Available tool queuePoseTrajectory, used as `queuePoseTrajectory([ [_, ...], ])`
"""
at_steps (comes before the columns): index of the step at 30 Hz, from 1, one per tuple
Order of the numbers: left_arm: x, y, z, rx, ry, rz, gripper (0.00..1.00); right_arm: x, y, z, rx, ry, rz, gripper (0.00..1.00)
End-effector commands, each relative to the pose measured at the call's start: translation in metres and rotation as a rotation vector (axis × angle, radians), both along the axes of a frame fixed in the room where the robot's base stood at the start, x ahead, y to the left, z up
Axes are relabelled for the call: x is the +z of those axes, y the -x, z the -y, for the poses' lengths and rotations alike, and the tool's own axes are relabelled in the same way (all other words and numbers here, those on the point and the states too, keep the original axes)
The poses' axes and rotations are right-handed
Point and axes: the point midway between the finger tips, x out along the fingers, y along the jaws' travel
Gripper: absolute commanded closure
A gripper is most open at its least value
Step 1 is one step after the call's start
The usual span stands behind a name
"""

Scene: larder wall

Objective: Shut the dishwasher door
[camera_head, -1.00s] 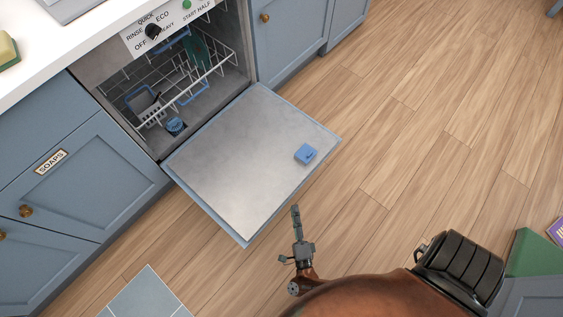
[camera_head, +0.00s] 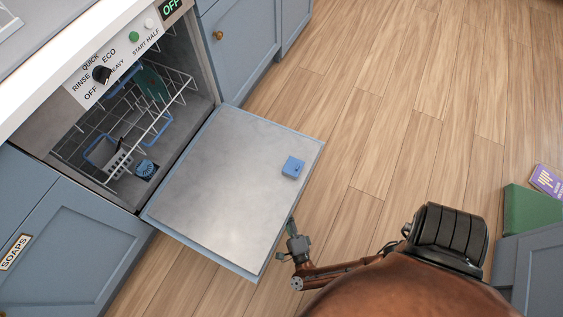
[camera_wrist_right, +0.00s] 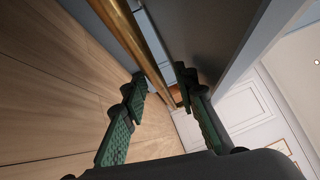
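The dishwasher door (camera_head: 230,185) hangs open and lies about flat, its grey inner face up with a blue block (camera_head: 293,167) on it. The dishwasher's rack (camera_head: 85,150) is inside the opening. My right gripper (camera_head: 292,228) is at the door's outer edge, near its front corner, its tips partly hidden by the edge. In the right wrist view its green-padded fingers (camera_wrist_right: 162,88) are apart, and a brass bar (camera_wrist_right: 145,45) runs between or just beyond the tips, beside a grey panel. I cannot tell whether they touch the bar. My left gripper is not in view.
Blue cabinets (camera_head: 70,245) flank the dishwasher, one labelled SOAPS. A control panel with a black knob (camera_head: 102,74) is above the opening. A green box (camera_head: 530,215) and a purple item (camera_head: 547,180) are at the far right. The wooden floor right of the door is clear.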

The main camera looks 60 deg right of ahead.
Motion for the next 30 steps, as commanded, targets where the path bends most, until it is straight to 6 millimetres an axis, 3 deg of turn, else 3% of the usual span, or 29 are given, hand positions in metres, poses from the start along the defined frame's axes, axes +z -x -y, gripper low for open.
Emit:
queuePoseTrajectory([
  [9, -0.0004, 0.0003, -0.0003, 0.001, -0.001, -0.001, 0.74, 0.0001, -0.0008, 0.002, 0.0, 0.0, -0.001, 0.73],
  [21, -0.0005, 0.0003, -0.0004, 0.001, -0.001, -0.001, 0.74, -0.0001, -0.0005, 0.0019, 0.0, 0.0, -0.001, 1.0],
  [30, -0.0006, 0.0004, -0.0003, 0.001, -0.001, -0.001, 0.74, -0.0004, -0.0003, 0.0019, 0.0, -0.001, -0.002, 1.0],
])
